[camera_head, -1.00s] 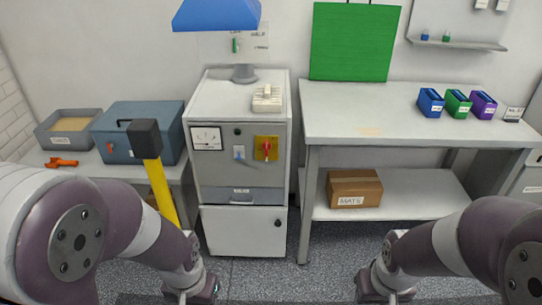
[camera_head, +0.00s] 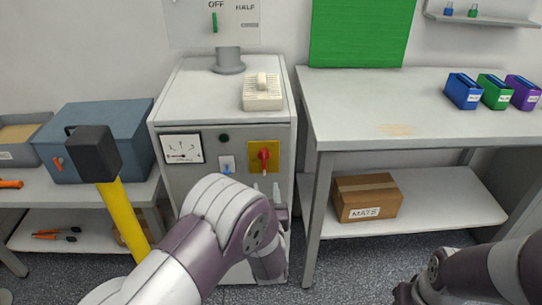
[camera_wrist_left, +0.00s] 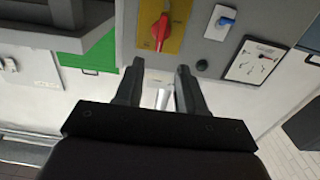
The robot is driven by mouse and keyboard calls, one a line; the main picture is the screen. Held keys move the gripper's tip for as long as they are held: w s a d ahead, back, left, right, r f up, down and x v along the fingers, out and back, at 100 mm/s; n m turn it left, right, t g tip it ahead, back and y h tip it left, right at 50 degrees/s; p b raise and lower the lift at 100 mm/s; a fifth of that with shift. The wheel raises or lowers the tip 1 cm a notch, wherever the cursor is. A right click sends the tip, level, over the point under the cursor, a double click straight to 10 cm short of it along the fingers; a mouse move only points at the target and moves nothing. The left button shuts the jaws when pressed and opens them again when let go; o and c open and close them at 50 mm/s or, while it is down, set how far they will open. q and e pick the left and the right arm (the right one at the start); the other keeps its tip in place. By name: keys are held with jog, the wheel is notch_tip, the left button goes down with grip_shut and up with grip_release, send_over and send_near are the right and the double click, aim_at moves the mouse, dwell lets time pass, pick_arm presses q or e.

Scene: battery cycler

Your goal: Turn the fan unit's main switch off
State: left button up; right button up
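The fan unit (camera_head: 180,190) is a grey cabinet with a control panel on its front. A red rotary handle (camera_head: 264,158) sits on a yellow plate (camera_head: 254,148) and stands about upright. The handle also shows in the wrist view (camera_wrist_left: 160,33), near the top and beyond my fingertips. My left gripper (camera_head: 266,189) is just below the yellow plate in the head view. Its two fingers (camera_wrist_left: 158,68) are apart with nothing between them, and I see no contact with the handle. My right arm is at the lower right, with its gripper cut off.
A small blue switch (camera_head: 227,168) and a dial gauge (camera_head: 183,148) are left of the yellow plate. A black-headed yellow hammer-like thing (camera_head: 95,153) stands at left. A grey workbench (camera_head: 360,110) with a box (camera_head: 365,198) below is at right.

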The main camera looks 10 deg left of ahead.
aim_at(264, 160)
pick_arm(q)
jog(key=b+x, duration=0.1)
jog(key=x, duration=1.1)
jog(key=shift+w+a+f, duration=0.1)
jog(key=shift+w+a, duration=0.05)
jog(key=shift+w, duration=0.2)
grip_shut()
